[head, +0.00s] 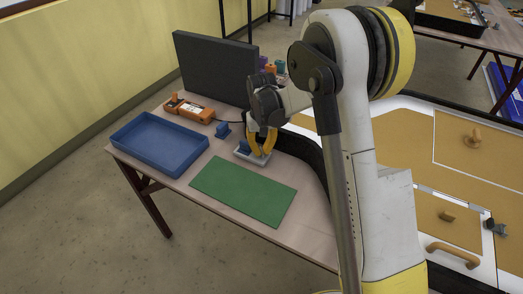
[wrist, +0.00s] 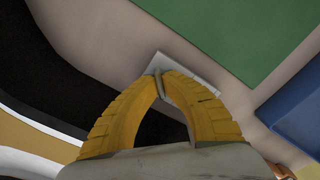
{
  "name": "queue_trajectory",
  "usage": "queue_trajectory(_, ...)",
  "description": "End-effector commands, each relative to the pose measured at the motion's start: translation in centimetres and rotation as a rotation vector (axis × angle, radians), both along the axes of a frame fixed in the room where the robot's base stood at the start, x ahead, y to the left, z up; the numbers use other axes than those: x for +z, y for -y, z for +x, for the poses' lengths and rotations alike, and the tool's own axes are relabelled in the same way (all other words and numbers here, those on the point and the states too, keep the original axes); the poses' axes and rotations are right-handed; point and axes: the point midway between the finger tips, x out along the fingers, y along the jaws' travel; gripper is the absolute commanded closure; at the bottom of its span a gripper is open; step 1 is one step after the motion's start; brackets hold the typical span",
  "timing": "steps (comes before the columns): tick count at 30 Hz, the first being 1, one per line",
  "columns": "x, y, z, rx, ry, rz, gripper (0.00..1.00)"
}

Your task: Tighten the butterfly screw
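My gripper (head: 265,153) points down at a small light grey plate (head: 241,154) on the table. In the wrist view its two yellow fingers (wrist: 160,76) bow outward and come together at the tips, over the grey plate (wrist: 194,68). A thin grey sliver (wrist: 159,86) shows between the fingertips; it looks like the butterfly screw, mostly hidden by the fingers. Its thread and how deep it sits cannot be seen.
A green mat (head: 243,190) lies in front of the plate. An orange device (head: 188,108) and a dark panel (head: 215,68) are behind.

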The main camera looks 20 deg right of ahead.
Motion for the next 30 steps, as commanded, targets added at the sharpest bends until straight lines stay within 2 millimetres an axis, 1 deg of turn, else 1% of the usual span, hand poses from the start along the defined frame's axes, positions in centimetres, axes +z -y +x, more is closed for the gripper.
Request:
queue_trajectory(1, -0.10, 0.00, -0.06, -0.059, -0.001, 0.000, 1.00)
queue_trajectory(4, -0.08, 0.00, -0.07, -0.146, -0.001, 0.000, 1.00)
queue_trajectory(13, -0.06, -0.01, -0.06, -0.187, -0.002, 0.000, 1.00)
queue_trajectory(18, -0.09, -0.01, -0.06, -0.392, -0.002, 0.000, 1.00)
queue_trajectory(20, -0.08, -0.01, -0.06, -0.440, -0.002, 0.000, 1.00)
queue_trajectory(26, -0.04, -0.01, -0.06, -0.463, -0.002, 0.000, 1.00)
queue_trajectory(27, -0.04, -0.01, -0.06, -0.462, -0.002, 0.000, 0.87)
queue_trajectory(29, -0.04, -0.01, -0.06, -0.462, -0.002, 0.000, 0.69)
queue_trajectory(30, -0.03, -0.01, -0.05, -0.461, -0.001, 0.000, 0.69)
